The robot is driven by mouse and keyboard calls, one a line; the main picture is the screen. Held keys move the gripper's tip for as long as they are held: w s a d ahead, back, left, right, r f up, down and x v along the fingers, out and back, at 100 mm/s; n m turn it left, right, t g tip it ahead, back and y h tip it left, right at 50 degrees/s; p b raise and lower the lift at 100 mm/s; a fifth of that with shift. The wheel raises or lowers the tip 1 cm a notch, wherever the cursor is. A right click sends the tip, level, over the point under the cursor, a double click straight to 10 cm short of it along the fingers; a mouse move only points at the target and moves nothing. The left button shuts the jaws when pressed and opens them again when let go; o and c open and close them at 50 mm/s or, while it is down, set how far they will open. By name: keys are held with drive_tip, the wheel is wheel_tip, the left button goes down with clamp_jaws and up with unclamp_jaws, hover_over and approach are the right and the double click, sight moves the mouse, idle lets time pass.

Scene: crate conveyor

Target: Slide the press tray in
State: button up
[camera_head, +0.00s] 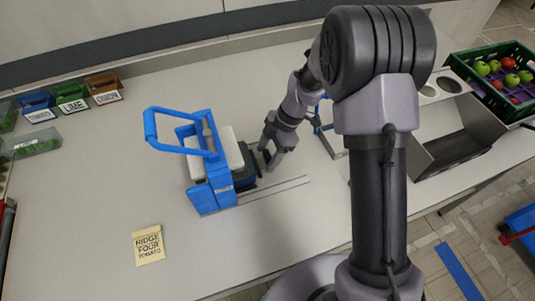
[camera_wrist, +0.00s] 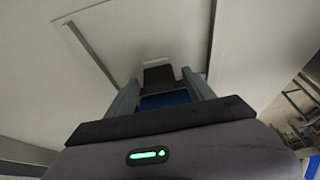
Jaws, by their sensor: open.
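The blue press (camera_head: 208,188) stands on the counter, with its blue handle (camera_head: 150,128) raised toward the left. The dark and blue press tray (camera_head: 246,168) shows at the right side of the press, partly hidden by the press frame. My gripper (camera_head: 269,158) is low over the counter, close to the tray's right end, with its fingers apart. In the wrist view, my open fingers (camera_wrist: 162,88) stand on either side of a dark block (camera_wrist: 158,75) and a blue part (camera_wrist: 165,100). I cannot tell whether the fingers touch them.
Two thin rails (camera_head: 280,187) run right from the press along the counter. A yellow note (camera_head: 148,245) lies in front. A produce crate (camera_head: 500,70) is at far right. The front middle counter is clear.

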drive_tip(key=shift+c, duration=0.2)
clamp_jaws()
